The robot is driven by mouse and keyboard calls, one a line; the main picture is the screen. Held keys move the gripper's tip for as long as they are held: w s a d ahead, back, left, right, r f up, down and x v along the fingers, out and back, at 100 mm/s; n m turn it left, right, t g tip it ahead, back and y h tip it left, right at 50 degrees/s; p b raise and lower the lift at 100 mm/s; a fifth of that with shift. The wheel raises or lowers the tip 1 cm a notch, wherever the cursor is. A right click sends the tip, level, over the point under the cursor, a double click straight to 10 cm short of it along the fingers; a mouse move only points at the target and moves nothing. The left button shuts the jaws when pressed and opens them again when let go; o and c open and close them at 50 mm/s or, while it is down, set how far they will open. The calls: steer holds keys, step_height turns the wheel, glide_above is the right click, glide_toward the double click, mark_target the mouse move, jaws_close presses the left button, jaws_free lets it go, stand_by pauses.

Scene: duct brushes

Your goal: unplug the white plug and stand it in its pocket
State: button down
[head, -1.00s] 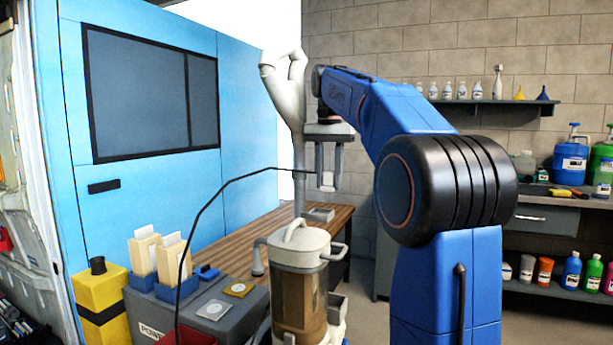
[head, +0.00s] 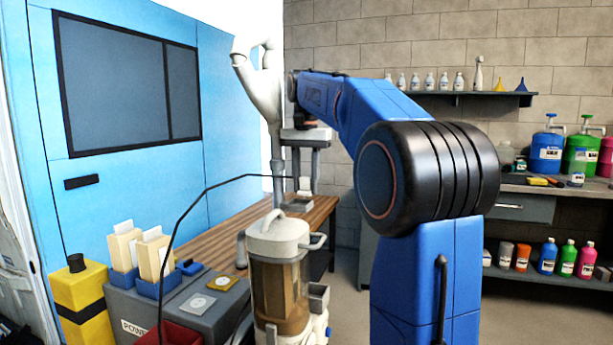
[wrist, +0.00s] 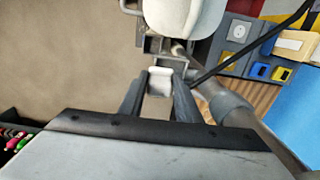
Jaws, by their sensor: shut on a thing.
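My gripper (head: 303,180) is shut on the white plug (head: 305,185), holding it in the air above and behind the canister vacuum (head: 280,285). In the wrist view the plug (wrist: 160,82) sits between the two dark fingertips. A black cord (head: 205,190) runs from the plug to the left and down. A small grey open-topped holder (head: 318,296), which looks like the pocket, is on the vacuum's right side. A grey holder (wrist: 172,62) shows just beyond the plug in the wrist view. I cannot tell the height gap between them.
A grey power box (head: 165,310) with socket plates and blue trays stands front left, beside a yellow post (head: 85,300). A wooden bench (head: 320,212) lies behind the vacuum. A white branched duct (head: 262,90) rises near my gripper. Open floor lies right of the vacuum.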

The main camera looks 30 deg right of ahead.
mark_target(305, 190)
steer(key=shift+w+a+f, duration=0.1)
steer(key=shift+w+f, duration=0.05)
steer(key=shift+f, duration=1.5)
steer(key=shift+r, duration=0.1)
steer(key=shift+r, duration=0.95)
steer(key=shift+f, duration=1)
steer(key=shift+a+f, duration=0.1)
steer(key=shift+f, duration=0.2)
